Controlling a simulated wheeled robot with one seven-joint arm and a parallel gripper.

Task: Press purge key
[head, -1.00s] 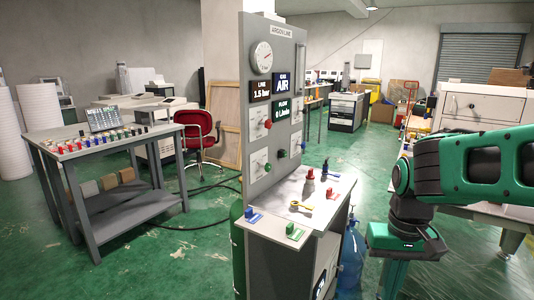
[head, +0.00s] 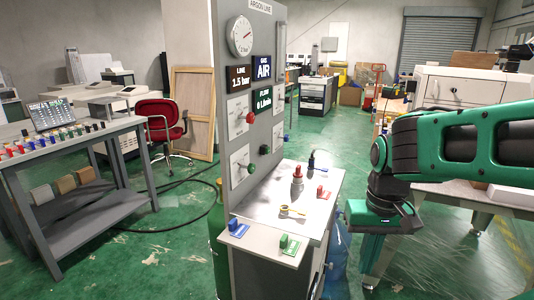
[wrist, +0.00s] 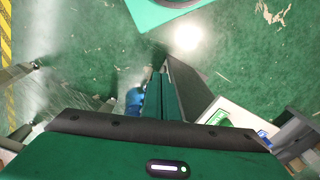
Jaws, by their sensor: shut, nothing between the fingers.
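The panel headed ARGON LINE (head: 231,150) stands left of centre in the head view, with a gauge, signs reading LINE 1.5 bar, GAS AIR and FLOW 0 L/min, and a red knob (head: 250,117) and a green knob (head: 251,168). On its shelf (head: 262,222), a blue block (head: 232,223) and a green block (head: 287,241) sit at the front edge. I cannot read which key is purge. In the wrist view the green block (wrist: 219,118) and blue block (wrist: 264,135) lie right of my gripper. My gripper (head: 372,262) is shut and empty, pointing down, right of the shelf and apart from it.
A blue bottle (head: 337,262) stands between shelf and gripper. A grey table (head: 80,158) and red chair (head: 160,128) are left.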

